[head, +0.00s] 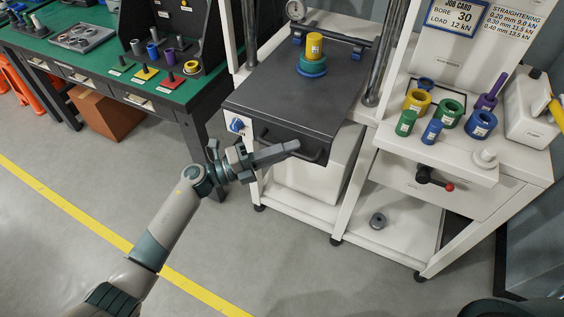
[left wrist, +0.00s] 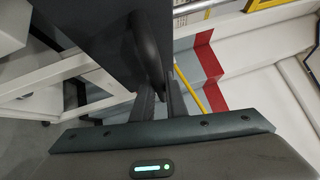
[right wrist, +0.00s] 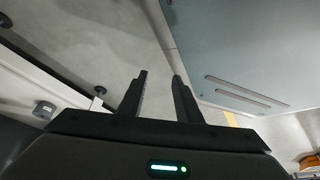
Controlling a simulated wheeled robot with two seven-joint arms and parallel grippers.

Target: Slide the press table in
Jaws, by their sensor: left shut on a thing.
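The press table (head: 290,90) is a dark grey slab in the white press frame, with a black bar handle (head: 318,152) on its front edge. On it stands a yellow cylinder (head: 314,45) on a teal and blue ring stack (head: 312,66). My left gripper (head: 292,147) is shut on the handle, at its left part. In the left wrist view the dark handle (left wrist: 146,48) passes between the fingers. My right gripper (right wrist: 160,85) is in the right wrist view only, with its fingers apart and nothing between them.
A side shelf (head: 440,150) at the right bears several coloured rings and cylinders. Below it is a black lever with a red knob (head: 449,187). A green workbench (head: 90,50) with tools stands at the left. Press posts (head: 388,50) flank the table. The floor in front is clear.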

